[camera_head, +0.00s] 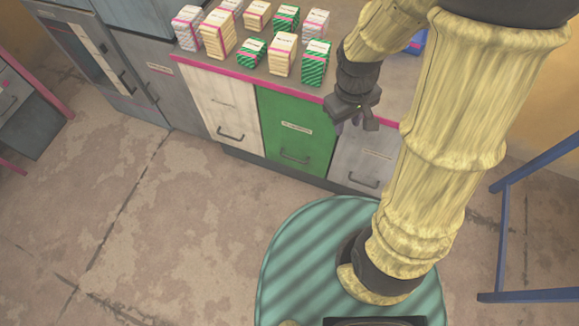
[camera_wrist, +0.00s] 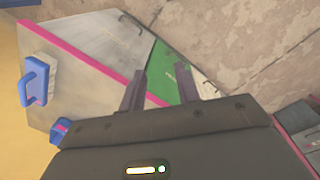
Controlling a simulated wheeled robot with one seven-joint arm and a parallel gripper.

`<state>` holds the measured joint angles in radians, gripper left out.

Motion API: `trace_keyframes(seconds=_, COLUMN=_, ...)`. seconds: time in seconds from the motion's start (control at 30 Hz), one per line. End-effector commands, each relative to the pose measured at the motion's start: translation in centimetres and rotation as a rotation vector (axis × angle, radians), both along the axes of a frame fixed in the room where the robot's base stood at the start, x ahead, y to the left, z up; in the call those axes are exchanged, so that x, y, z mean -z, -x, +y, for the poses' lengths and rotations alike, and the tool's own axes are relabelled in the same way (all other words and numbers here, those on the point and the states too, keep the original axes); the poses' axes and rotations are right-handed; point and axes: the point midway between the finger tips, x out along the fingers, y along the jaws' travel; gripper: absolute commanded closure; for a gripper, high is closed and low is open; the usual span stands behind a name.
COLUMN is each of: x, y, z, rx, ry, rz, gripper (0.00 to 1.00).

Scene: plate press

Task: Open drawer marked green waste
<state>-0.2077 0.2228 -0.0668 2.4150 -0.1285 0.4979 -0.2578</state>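The green drawer front (camera_head: 297,128) is in the cabinet under the counter, between a white and a grey front. It looks closed, with a dark bar handle (camera_head: 294,158) near its bottom and a pale label too small to read. Its green front also shows in the wrist view (camera_wrist: 165,72), partly hidden by my fingers. My gripper (camera_head: 356,120) appears near the counter's front edge, up and right of the green handle in the head view. In the wrist view my gripper (camera_wrist: 171,82) has its two fingers apart with nothing held between them.
The white drawer front (camera_head: 222,106) and the grey drawer front (camera_head: 362,162) flank the green one. Several striped boxes (camera_head: 282,54) stand on the pink-edged counter (camera_head: 240,74). A blue frame (camera_head: 504,230) stands at right. The floor before the cabinet's left part is clear.

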Motion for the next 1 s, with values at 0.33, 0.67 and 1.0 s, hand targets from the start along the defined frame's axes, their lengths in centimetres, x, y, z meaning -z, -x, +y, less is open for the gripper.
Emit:
trace_keyframes(seconds=0.33, x=16.3, y=-1.9, z=4.0, rx=-0.685, ry=0.221, rz=0.323, gripper=0.68)
trace_keyframes(seconds=0.67, x=29.5, y=-3.5, z=7.6, rx=-1.287, ry=0.485, rz=0.668, gripper=0.68)
trace_keyframes(seconds=1.0, x=42.0, y=-5.0, z=12.5, rx=-1.792, ry=0.845, rz=1.105, gripper=0.68)
